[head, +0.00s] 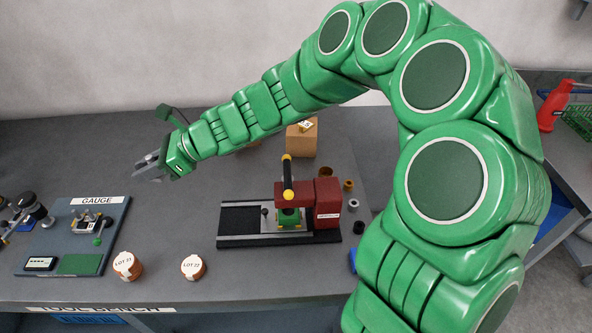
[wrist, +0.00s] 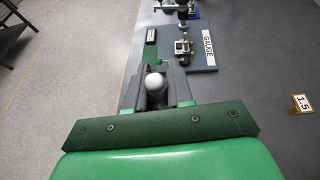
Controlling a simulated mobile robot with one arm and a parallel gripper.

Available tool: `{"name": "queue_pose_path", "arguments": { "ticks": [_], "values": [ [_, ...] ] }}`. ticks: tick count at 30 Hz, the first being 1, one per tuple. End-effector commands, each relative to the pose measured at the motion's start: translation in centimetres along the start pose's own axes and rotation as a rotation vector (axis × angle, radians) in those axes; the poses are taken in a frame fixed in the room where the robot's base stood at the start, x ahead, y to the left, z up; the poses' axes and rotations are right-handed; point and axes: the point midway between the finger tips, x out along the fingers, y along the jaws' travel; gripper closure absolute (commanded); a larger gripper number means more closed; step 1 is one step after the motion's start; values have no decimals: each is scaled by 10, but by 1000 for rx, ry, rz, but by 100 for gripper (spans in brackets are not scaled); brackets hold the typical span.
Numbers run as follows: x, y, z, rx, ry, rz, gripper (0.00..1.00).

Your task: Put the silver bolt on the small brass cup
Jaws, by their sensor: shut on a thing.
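My gripper (head: 150,168) is above the back left of the bench, its jaws shut on a rounded, pale silver thing, which appears to be the silver bolt (wrist: 154,82) in the wrist view. Only its rounded top shows between the fingers; the rest is hidden. Two small brass-coloured cups stand right of the red press in the head view: a larger, darker one (head: 325,172) behind, and a smaller brass cup (head: 348,185) in front of it. My gripper is far to the left of both.
The red press (head: 327,203) with its black and yellow handle stands mid-bench. A grey ring-like piece (head: 353,204) is beside it. A cardboard box (head: 302,142) stands behind. The gauge board (head: 117,210) is at left.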

Motion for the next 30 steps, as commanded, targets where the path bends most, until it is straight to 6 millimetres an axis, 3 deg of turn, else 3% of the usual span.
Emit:
{"name": "queue_pose_path", "arguments": {
  "ticks": [12,30],
  "values": [
    [-82,-30,-34,48,-4,-105,100],
    [-197,-43,-83,114,-8,-252,100]
  ]
}}
